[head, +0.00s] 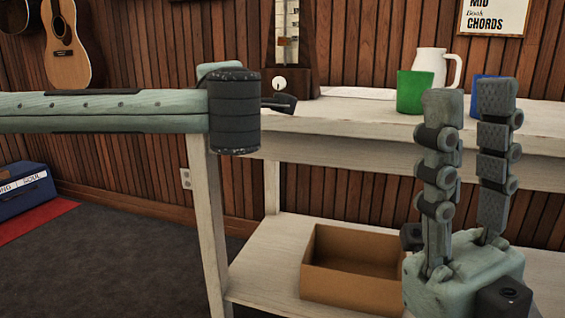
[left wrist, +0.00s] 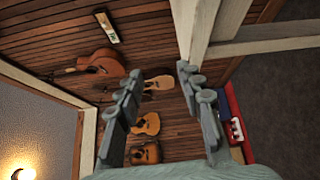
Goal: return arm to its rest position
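My right gripper (head: 469,98) stands upright at the right of the head view, in front of the white table (head: 330,118). Its two fingers point up and are apart, with nothing between them. My left arm crosses the head view from the left, ending in a dark joint in front of the table's left end; its gripper is out of that view. In the left wrist view my left gripper (left wrist: 160,72) has its fingers spread and empty, with wall-hung guitars and ukuleles behind them.
A green cup (head: 415,92), a white pitcher (head: 431,63), a partly hidden blue cup (head: 485,96) and a metronome (head: 289,50) stand on the table. An open cardboard box (head: 352,285) sits on the lower shelf. The floor at left is largely clear.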

